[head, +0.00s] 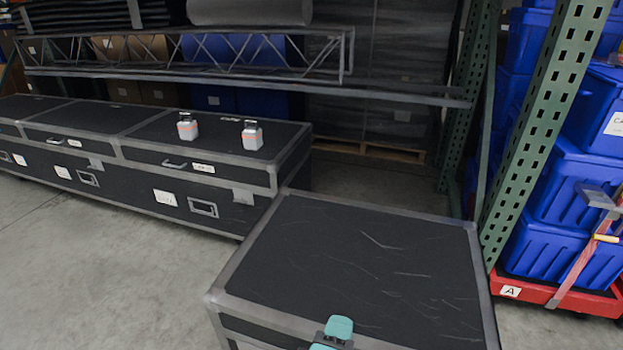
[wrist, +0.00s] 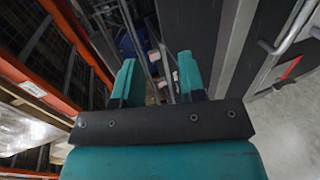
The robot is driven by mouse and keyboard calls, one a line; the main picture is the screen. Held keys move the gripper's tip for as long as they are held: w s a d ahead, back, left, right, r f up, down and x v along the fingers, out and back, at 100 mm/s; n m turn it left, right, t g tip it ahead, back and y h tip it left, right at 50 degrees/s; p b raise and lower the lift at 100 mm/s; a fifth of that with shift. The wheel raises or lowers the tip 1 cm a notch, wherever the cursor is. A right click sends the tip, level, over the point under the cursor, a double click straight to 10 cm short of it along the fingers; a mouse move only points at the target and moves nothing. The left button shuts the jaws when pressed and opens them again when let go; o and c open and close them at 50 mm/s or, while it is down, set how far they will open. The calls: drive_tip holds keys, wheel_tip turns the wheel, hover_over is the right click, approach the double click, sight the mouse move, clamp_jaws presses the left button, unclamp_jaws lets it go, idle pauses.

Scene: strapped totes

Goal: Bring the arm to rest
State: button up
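My gripper (wrist: 156,76) shows in the wrist view with its two teal fingers apart. Nothing is held between them, and only distant background shows in the gap. In the head view a teal part of my arm (head: 338,328) shows at the bottom edge, in front of the near black case; the rest of the arm is out of frame. No contact between the gripper and any object is visible.
A near black case (head: 350,255) fills the lower middle. Two small grey-white devices (head: 188,127) (head: 252,135) stand on the long black cases (head: 150,160). Concrete floor is clear at left.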

drive_tip(key=shift+r, duration=0.4)
drive_tip(key=d+r+m+g+y, duration=0.3)
drive_tip(key=d+r+m+g, duration=0.55)
drive_tip(key=g, duration=0.45)
drive_tip(key=s+r+n+y+p, duration=0.1)
drive_tip(key=s+r+y+p, duration=0.2)
drive_tip(key=r, duration=1)
drive_tip(key=s+r+y+p, duration=0.3)
drive_tip(key=r+p, duration=0.7)
drive_tip(key=r, duration=0.3)
drive_tip(key=shift+d+n, duration=0.35)
